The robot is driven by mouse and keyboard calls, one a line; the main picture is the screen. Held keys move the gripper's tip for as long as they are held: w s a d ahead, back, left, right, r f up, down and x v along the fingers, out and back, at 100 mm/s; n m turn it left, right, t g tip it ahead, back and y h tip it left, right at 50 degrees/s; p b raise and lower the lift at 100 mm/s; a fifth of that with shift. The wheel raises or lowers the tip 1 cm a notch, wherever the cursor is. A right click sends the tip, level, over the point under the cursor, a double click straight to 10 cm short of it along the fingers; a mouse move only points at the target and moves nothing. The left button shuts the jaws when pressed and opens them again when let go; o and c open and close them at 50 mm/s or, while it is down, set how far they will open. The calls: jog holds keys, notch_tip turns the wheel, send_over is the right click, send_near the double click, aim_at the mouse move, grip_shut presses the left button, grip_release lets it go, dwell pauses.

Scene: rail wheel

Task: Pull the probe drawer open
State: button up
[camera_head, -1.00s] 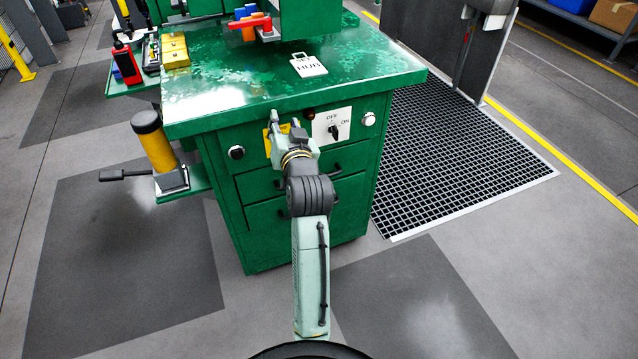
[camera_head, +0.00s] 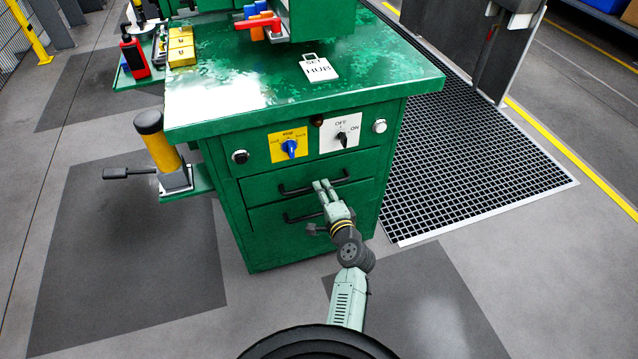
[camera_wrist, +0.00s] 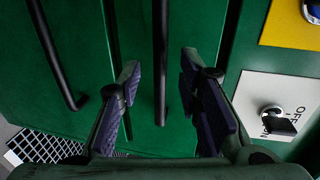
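The green cabinet has two drawers with black bar handles; no label tells which is the probe drawer. The upper drawer (camera_head: 257,190) has a handle (camera_head: 296,190) that also shows in the wrist view (camera_wrist: 160,50). The lower drawer (camera_head: 275,238) has its own handle (camera_head: 290,217), at the left in the wrist view (camera_wrist: 52,50). Both drawers look shut. My gripper (camera_head: 324,186) is open in front of the upper handle. In the wrist view my gripper's fingers (camera_wrist: 165,92) stand on either side of that bar, near its right end, with gaps; depth is unclear.
Above the drawers are a yellow panel with a blue switch (camera_head: 290,148), a white OFF/ON panel (camera_head: 340,133) and round buttons. The green worktop (camera_head: 240,95) overhangs them. A yellow cylinder with a lever (camera_head: 157,143) stands at the left. Floor before the cabinet is clear.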

jog(key=shift+x, duration=2.05)
jog(key=shift+c, duration=0.2)
grip_shut()
